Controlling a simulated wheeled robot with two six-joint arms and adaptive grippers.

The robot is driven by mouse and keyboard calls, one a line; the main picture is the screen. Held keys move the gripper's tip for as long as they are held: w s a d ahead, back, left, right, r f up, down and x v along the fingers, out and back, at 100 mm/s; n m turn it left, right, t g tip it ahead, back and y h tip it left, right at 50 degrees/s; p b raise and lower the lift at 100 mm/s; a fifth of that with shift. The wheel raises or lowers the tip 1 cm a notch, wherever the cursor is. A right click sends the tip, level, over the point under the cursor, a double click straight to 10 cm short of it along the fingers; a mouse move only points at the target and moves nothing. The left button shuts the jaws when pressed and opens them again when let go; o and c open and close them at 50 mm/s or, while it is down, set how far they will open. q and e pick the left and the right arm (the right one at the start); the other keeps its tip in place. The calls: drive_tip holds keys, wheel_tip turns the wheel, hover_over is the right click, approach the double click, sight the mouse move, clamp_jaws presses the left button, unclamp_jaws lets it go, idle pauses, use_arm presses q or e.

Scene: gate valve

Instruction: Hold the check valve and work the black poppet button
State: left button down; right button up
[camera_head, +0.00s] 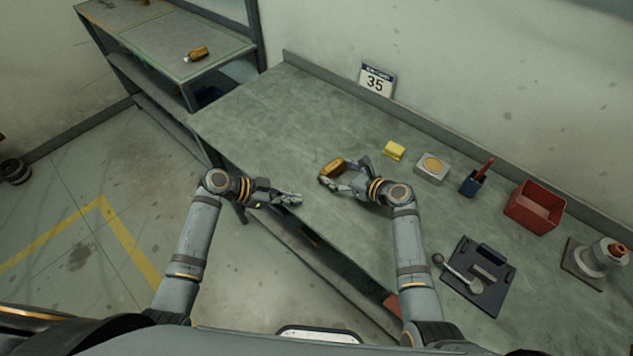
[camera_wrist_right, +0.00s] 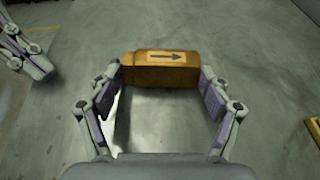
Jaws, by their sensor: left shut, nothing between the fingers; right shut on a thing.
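The check valve (camera_head: 331,169) is a brass-coloured body held above the workbench. In the right wrist view the check valve (camera_wrist_right: 160,68) lies crosswise between the fingers, with a dark arrow on its face pointing right. My right gripper (camera_head: 343,178) is shut on it; its fingers (camera_wrist_right: 160,88) press the two ends. My left gripper (camera_head: 297,199) is shut and empty, to the left of the valve and apart from it. Its fingers also show at the upper left of the right wrist view (camera_wrist_right: 40,65). I cannot make out the black poppet button.
A yellow block (camera_head: 394,150), a grey box with a round tan top (camera_head: 432,167), a pen cup (camera_head: 472,184) and a red bin (camera_head: 534,207) line the back. A black tray (camera_head: 478,292) lies right. Another brass part (camera_head: 197,54) lies on the far table. The bench's left is clear.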

drive_tip(key=shift+f, duration=0.1)
drive_tip(key=o, duration=1.5)
drive_tip(key=shift+d, duration=0.1)
drive_tip(key=shift+o, duration=0.2)
drive_tip(key=v, duration=1.2)
drive_tip(key=shift+w, duration=0.1)
